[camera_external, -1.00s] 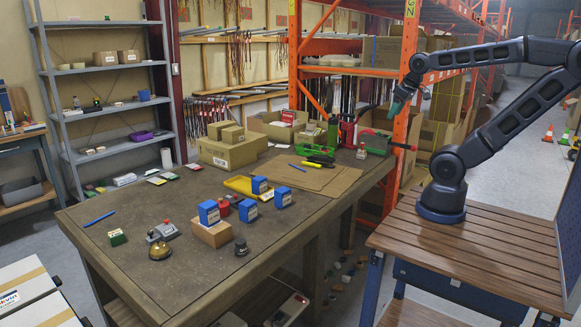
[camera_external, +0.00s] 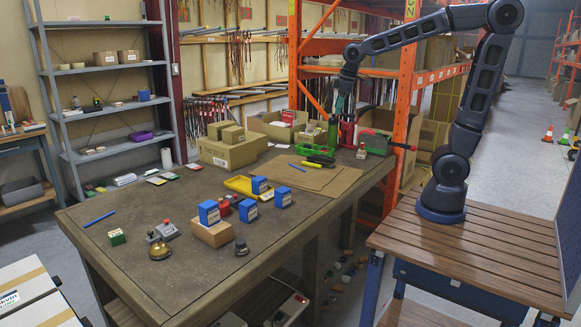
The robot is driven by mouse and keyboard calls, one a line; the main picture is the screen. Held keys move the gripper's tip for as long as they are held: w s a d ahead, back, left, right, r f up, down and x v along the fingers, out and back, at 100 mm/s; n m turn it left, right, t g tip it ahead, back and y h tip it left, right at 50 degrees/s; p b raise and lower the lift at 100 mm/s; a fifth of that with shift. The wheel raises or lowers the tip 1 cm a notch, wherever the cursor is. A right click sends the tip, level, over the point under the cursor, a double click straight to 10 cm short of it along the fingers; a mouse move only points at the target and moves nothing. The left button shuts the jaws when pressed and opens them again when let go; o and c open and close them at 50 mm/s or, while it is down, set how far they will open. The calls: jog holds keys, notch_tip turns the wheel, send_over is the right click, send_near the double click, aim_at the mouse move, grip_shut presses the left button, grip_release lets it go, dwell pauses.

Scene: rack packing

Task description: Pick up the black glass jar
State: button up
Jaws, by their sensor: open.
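A small dark round object (camera_external: 241,249), which looks like the black glass jar, stands on the near edge of the workbench (camera_external: 130,235), to the right of a cardboard box (camera_external: 211,233). It is small in view and its details are hard to make out. My gripper (camera_external: 341,112) is open, pointing down above the far right part of the bench, near the green tool holder. It is well away from the jar and touches nothing that I can make out.
Blue boxes (camera_external: 208,212) stand on and near the cardboard box. A brass bell (camera_external: 160,251) is to the left. A yellow tray (camera_external: 243,187), cardboard sheet (camera_external: 313,181) and green holder (camera_external: 308,138) lie behind. The orange rack post (camera_external: 405,100) stands near my arm.

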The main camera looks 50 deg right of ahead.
jog(key=w+a+f+n+g, duration=0.1)
jog(key=w+a+f+n, duration=0.3)
jog(key=w+a, duration=0.6)
jog(key=n+g, duration=0.2)
jog(key=n, duration=0.6)
send_near(240, 241)
jog(key=shift+w+f+h, duration=0.15)
jog(key=shift+w+h, duration=0.15)
notch_tip(240, 241, down, 5)
jog(key=shift+f, duration=0.15)
jog(key=shift+s+a+f, duration=0.1)
jog(key=shift+s+f, duration=0.1)
jog(key=shift+f, duration=1.05)
jog(key=shift+s+a+f, duration=0.1)
jog(key=shift+s+f, duration=0.1)
jog(key=shift+f, duration=1.05)
jog(key=c, duration=1.2)
jog(key=shift+o, duration=0.2)
jog(key=shift+r, duration=0.1)
